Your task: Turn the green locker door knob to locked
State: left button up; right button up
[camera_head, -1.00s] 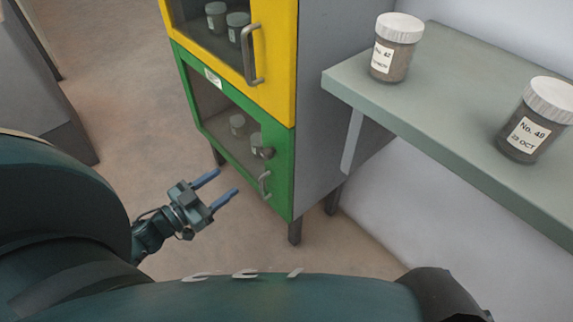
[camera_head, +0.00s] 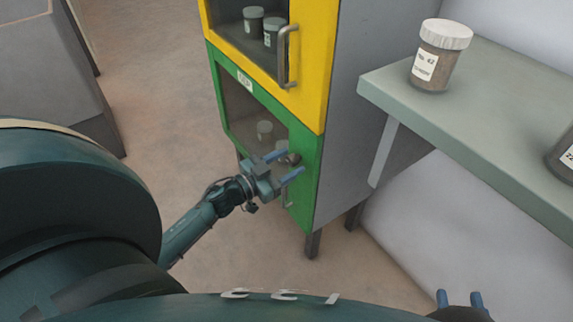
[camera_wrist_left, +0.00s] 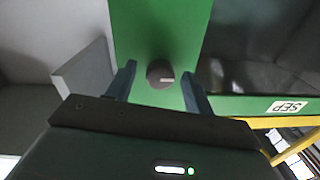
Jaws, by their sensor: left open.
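The green locker door (camera_head: 306,142) is the lower door of the cabinet and appears closed. Its dark round knob (camera_wrist_left: 160,73) sits on the door frame and has a short pale mark that lies nearly level in the left wrist view. My left gripper (camera_head: 294,162) is open at the door, with its two blue fingers pointing at the knob. In the left wrist view the fingers stand on either side of the knob, with gaps showing; I cannot tell the exact depth. My right gripper (camera_head: 459,297) is at the bottom right with its fingers apart and nothing between them.
The yellow door (camera_head: 312,90) is above the green one. A shelf (camera_head: 415,88) with a lidded jar (camera_head: 437,62) and another jar (camera_head: 564,157) stands to the right. Open floor lies left of the cabinet.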

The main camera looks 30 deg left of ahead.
pick_arm(q)
jog(key=c, duration=1)
jog(key=shift+o, duration=0.2)
